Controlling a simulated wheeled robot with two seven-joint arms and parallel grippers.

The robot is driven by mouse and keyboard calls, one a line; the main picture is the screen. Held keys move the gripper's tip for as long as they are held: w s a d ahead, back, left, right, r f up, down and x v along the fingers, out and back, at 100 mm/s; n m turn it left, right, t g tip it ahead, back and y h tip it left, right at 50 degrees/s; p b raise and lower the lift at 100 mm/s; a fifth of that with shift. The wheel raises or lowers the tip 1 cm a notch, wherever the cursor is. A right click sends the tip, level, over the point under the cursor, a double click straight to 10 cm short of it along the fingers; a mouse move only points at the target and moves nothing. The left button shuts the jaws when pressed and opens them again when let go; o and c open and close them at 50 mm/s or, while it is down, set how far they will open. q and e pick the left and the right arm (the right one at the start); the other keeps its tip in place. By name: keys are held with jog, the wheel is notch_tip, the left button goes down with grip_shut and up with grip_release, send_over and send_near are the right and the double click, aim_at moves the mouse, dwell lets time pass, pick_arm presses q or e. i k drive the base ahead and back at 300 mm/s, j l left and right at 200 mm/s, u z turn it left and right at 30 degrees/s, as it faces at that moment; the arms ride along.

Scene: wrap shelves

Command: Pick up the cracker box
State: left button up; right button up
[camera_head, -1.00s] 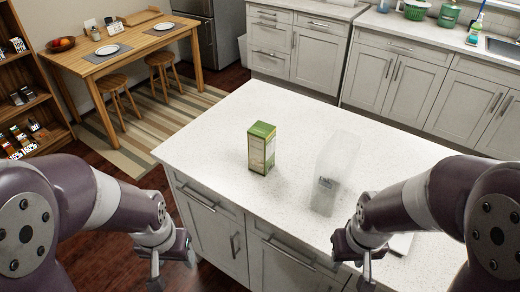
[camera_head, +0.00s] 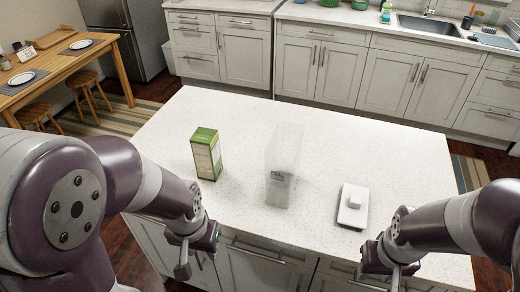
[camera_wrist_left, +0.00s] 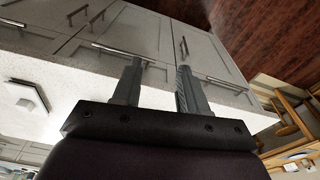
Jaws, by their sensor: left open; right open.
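A green and cream upright carton (camera_head: 206,154) stands on the white island top (camera_head: 240,120), left of its middle. It is the only box-like pack on the island, and its label is too small to read. My left gripper (camera_head: 196,260) is open and empty, low at the island's front edge, nearer to me than the carton and apart from it. In the left wrist view its two fingers (camera_wrist_left: 160,72) are spread, with cabinet fronts behind them and no carton in sight. My right gripper (camera_head: 388,276) is open and empty at the front right, far from the carton.
A tall clear container (camera_head: 282,165) with something grey at its bottom stands right of the carton. A flat white object with a raised block (camera_head: 354,205) lies further right. The counter between carton and container is clear. Cabinets (camera_head: 225,260) face me below the island edge.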

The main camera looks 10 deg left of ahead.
aim_at(205, 142)
jog(key=j+z, duration=0.9)
jog(key=k+j+z, duration=0.2)
jog(key=j+z, duration=0.25)
jog(key=j, duration=0.1)
